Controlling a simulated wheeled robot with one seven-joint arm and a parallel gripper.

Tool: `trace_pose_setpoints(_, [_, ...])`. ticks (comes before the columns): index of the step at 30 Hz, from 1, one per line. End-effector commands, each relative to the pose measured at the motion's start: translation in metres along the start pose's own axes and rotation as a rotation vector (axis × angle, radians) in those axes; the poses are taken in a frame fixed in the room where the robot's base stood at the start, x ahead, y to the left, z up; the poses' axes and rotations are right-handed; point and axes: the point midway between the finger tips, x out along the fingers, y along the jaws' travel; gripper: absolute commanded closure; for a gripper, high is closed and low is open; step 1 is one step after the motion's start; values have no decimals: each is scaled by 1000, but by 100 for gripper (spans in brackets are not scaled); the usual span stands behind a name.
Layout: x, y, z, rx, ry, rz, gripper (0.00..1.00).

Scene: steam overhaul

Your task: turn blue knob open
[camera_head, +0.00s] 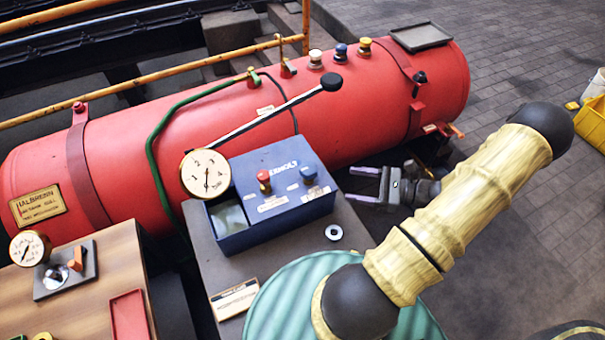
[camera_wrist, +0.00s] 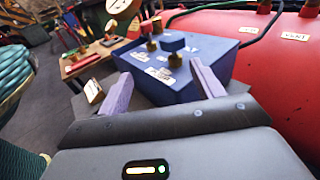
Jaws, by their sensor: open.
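The blue box (camera_head: 262,220) carries a blue knob (camera_head: 308,173) at its right and a red knob (camera_head: 264,178) left of it, both standing up from its sloped top. My gripper (camera_head: 352,184) is right of the box, its two fingers apart, empty and pointing left at it. In the wrist view the box (camera_wrist: 225,50) lies ahead, between and beyond my open fingers (camera_wrist: 162,88). The nearer knob (camera_wrist: 175,60) there looks like the blue one, but its colour is dark. My fingers are apart from the knob.
A red boiler (camera_head: 330,110) lies behind the box, with white, blue and yellow valves on top. A long black-knobbed lever (camera_head: 331,82) and a gauge (camera_head: 205,173) stand by the box. A small ring (camera_head: 334,232) lies on the grey stand. A wooden bench (camera_head: 95,290) is at left.

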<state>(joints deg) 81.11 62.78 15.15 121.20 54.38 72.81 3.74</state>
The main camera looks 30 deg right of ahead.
Motion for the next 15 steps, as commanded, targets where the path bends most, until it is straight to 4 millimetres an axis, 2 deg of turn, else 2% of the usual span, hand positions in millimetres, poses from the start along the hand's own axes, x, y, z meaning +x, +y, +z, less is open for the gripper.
trace_pose_setpoints(1, [-7,-4,-10,15,-34,-50,33])
trace_pose_setpoints(4, [-15,-9,-12,30,-73,-100,33])
trace_pose_setpoints(15, [-15,-10,-11,31,-77,-106,33])
